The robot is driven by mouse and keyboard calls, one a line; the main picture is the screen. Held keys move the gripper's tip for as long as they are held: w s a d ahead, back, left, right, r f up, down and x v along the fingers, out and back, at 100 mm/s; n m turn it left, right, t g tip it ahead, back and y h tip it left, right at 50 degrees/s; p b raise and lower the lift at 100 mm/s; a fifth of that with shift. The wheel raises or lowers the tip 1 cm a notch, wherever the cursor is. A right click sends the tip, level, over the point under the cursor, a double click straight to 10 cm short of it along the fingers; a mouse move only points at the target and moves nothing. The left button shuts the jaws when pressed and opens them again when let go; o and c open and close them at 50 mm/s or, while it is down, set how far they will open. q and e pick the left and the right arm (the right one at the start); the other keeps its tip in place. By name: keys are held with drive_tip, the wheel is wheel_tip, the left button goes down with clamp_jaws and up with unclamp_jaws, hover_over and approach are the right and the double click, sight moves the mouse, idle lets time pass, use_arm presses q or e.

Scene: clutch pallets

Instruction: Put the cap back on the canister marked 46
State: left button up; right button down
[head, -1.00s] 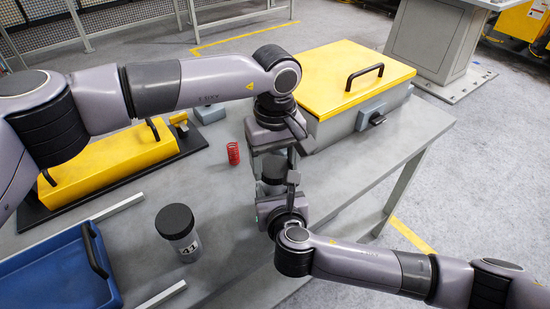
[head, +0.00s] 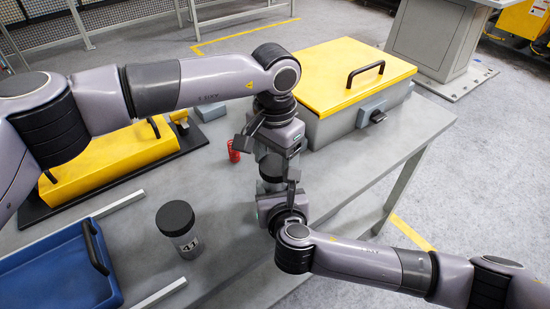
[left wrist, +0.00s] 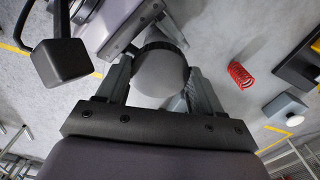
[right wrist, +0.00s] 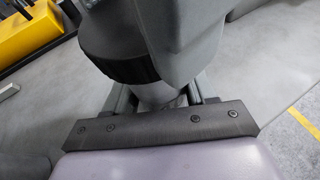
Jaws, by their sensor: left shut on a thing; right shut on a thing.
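My left gripper (head: 272,150) points down from above, shut on a round dark cap. In the left wrist view the cap (left wrist: 160,73) shows as a grey disc between the fingers. My right gripper (head: 277,190) is below it, shut on a canister. The right wrist view shows the canister's pale body (right wrist: 155,93) under a dark ribbed band, largely hidden by my left gripper. Cap and canister are in line, the cap at the canister's top; I cannot tell how far it is seated. No number shows on this canister.
A canister marked 41 (head: 180,231), with a black cap, stands on the grey table. A blue tray (head: 60,270) is at left, a yellow block (head: 105,160) behind it. A red spring (head: 233,150) stands near my left gripper. A yellow-lidded box (head: 345,75) is behind at right.

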use_arm(q)
drive_tip(key=shift+m, duration=0.3)
drive_tip(key=o, duration=1)
drive_tip(key=shift+r, duration=2.3)
drive_tip(key=shift+c, duration=0.3)
